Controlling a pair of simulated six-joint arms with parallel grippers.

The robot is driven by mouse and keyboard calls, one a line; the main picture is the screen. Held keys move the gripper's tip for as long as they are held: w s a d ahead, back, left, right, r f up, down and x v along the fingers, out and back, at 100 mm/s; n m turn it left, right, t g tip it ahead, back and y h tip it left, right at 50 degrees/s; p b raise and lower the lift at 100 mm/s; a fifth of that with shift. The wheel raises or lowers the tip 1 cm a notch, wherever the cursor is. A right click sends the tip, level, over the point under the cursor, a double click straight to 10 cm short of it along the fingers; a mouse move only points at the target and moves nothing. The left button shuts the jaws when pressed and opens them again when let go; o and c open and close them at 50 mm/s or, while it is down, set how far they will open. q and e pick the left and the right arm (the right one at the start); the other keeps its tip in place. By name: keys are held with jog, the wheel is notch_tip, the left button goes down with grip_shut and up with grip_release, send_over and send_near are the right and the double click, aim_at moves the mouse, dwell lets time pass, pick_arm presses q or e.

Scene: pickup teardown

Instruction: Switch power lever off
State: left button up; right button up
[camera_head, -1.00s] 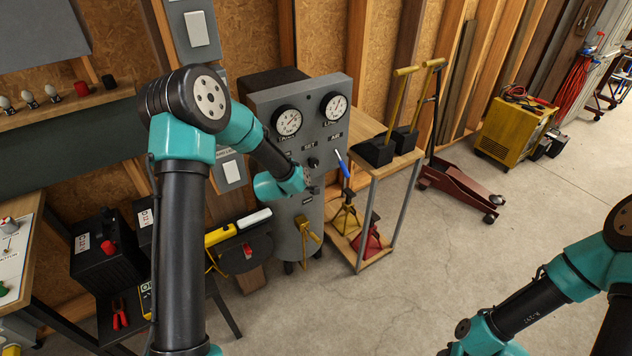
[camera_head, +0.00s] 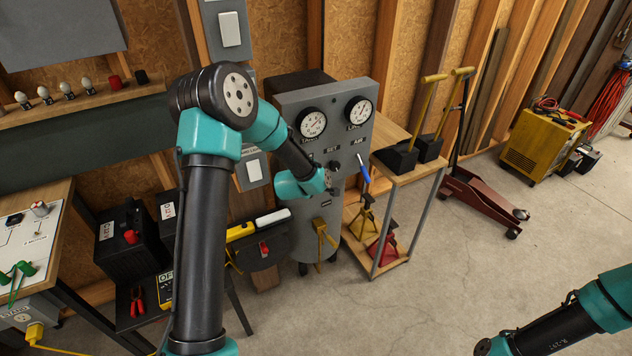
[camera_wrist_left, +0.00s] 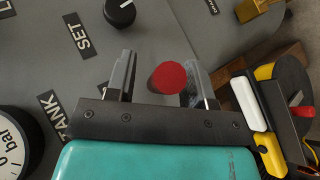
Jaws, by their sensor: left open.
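The grey compressor panel (camera_head: 328,128) stands against the wall, with two round gauges at its top. My left gripper (camera_head: 331,180) is at the panel's lower left and hides part of it. In the left wrist view a lever with a red knob (camera_wrist_left: 168,78) stands between the two open fingers of my left gripper (camera_wrist_left: 160,72). I cannot tell whether a finger touches it, and no label for it is readable. A blue-tipped lever (camera_head: 364,173) sticks out from the panel's right side. My right arm enters at the lower right, its gripper outside the picture.
A black SET knob (camera_wrist_left: 120,13) is on the panel near the fingers. A small wooden stand (camera_head: 395,170) is to the right.

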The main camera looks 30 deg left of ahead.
pick_arm(q)
jog(key=v, duration=1.7)
jog(key=shift+s, duration=0.2)
jog(key=s+d+f+m+g+h, duration=0.1)
jog(key=s+d+f+m+g, duration=0.2)
jog(key=f, duration=0.6)
jog(key=s+d+f+m+g+h, duration=0.1)
jog(key=s+d+f+m+g, duration=0.2)
jog(key=s+d+f+m, duration=0.3)
jog(key=s+d+f+m+g+h, duration=0.1)
jog(key=s+d+f+m+g, duration=0.3)
jog(key=s+f, duration=0.4)
notch_tip(320, 180, down, 6)
jog(key=shift+d+r+m+h, duration=0.15)
jog(key=shift+d+m+h, duration=0.25)
jog(key=shift+d+m, duration=0.25)
jog(key=shift+s, duration=0.15)
